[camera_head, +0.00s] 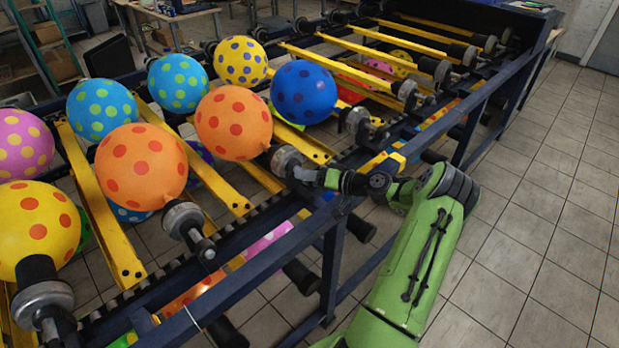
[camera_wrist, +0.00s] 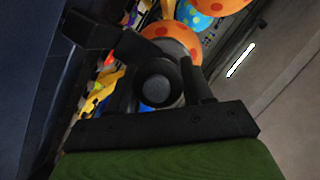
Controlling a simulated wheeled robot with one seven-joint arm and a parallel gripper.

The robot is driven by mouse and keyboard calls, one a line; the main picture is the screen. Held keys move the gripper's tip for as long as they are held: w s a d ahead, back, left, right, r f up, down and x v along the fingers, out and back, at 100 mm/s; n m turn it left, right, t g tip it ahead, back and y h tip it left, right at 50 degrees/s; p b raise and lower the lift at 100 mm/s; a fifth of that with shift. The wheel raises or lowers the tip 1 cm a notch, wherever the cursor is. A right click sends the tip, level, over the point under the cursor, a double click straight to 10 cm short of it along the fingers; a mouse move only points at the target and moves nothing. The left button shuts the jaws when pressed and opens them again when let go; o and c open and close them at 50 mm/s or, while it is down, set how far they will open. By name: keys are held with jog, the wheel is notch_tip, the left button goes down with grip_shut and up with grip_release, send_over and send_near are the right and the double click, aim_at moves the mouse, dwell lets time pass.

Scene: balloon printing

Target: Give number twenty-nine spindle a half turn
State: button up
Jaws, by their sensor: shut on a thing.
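My gripper (camera_head: 312,176) is at the near rail of the machine, shut on the end of a spindle (camera_head: 287,160). That spindle carries an orange balloon with red dots (camera_head: 234,122). In the wrist view, the round dark spindle end (camera_wrist: 157,88) sits between the two black fingers of my gripper (camera_wrist: 165,76), and part of the orange balloon (camera_wrist: 180,40) shows behind it. The fingers partly cover the spindle. No number is readable on it, so I cannot tell whether it is number twenty-nine.
A blue balloon (camera_head: 303,92) sits on the neighbouring spindle beyond, and another orange balloon (camera_head: 141,165) is on the nearer side with its own spindle (camera_head: 185,222). Yellow bars and the dark blue rail (camera_head: 240,279) surround them. The tiled floor (camera_head: 545,215) at right is clear.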

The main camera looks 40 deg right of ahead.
jog(key=m+t+y, duration=0.1)
jog(key=m+y, duration=0.1)
jog(key=m, duration=0.2)
jog(key=shift+d+f+m+b, duration=0.1)
jog(key=shift+m+b, duration=0.2)
jog(key=shift+m, duration=0.1)
jog(key=shift+t, duration=0.3)
jog(key=o, duration=1)
jog(key=shift+c, duration=0.2)
jog(key=v, duration=1.6)
jog(key=shift+p, duration=0.35)
jog(key=shift+w+d, duration=0.1)
jog(key=shift+w, duration=0.05)
